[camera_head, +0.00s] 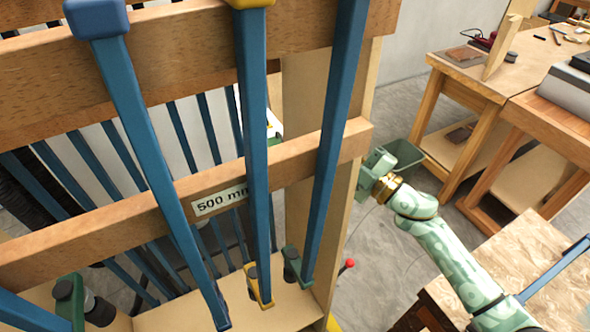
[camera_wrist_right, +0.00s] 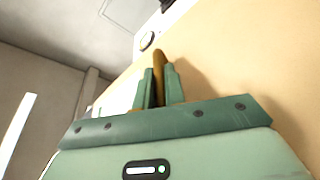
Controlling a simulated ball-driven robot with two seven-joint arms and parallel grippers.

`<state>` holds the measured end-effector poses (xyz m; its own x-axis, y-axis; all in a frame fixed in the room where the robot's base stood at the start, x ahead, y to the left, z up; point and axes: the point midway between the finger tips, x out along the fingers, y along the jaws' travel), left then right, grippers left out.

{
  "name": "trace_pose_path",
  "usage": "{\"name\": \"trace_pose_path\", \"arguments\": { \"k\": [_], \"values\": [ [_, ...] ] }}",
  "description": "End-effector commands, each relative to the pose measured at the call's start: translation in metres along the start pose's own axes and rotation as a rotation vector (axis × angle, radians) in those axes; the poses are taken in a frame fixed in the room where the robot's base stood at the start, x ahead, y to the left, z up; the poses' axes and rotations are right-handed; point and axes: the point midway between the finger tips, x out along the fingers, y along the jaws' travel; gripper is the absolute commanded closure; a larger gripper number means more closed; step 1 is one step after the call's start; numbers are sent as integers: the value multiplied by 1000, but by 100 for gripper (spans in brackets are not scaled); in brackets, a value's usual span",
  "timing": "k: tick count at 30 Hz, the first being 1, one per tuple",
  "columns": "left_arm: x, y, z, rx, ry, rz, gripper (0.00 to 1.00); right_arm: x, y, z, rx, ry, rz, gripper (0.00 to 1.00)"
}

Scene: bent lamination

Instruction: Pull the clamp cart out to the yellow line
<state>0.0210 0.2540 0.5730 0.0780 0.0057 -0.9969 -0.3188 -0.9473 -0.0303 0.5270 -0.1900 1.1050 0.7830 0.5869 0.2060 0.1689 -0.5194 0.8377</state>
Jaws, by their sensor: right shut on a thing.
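The clamp cart (camera_head: 330,150) is a wooden rack that fills the left and centre of the head view. Long blue bar clamps (camera_head: 255,140) hang on it, and a rail carries a "500 mm" label (camera_head: 220,200). My right gripper (camera_head: 372,170) is at the cart's right side post. My left gripper is not in view. A small yellow patch (camera_head: 333,323) shows low beside the cart; I cannot tell whether it is the line.
Wooden workbenches (camera_head: 490,90) with tools stand at the upper right. A grey-green bin (camera_head: 405,157) is on the floor just beyond my right gripper. A low wooden table (camera_head: 540,260) with a blue clamp is at the lower right. Grey floor (camera_head: 385,240) lies open between the cart and table.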

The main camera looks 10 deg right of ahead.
Motion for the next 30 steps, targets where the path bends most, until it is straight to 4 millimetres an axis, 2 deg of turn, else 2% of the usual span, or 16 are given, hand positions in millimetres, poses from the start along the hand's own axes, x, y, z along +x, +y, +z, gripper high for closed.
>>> {"name": "trace_pose_path", "arguments": {
  "k": [3,6,12,18,28,29,30],
  "values": [
    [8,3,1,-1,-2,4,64,-10,15,24,-6,5,-1,100],
    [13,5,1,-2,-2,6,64,-16,26,40,-3,10,-2,100],
    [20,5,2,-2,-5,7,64,-25,41,60,2,16,-4,100],
    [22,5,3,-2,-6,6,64,-28,48,69,3,15,-3,100],
    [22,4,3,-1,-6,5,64,-29,51,71,2,11,-1,100],
    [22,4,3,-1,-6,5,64,-29,51,71,2,11,0,83],
    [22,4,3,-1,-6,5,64,-29,51,71,2,10,0,72]
  ]
}}
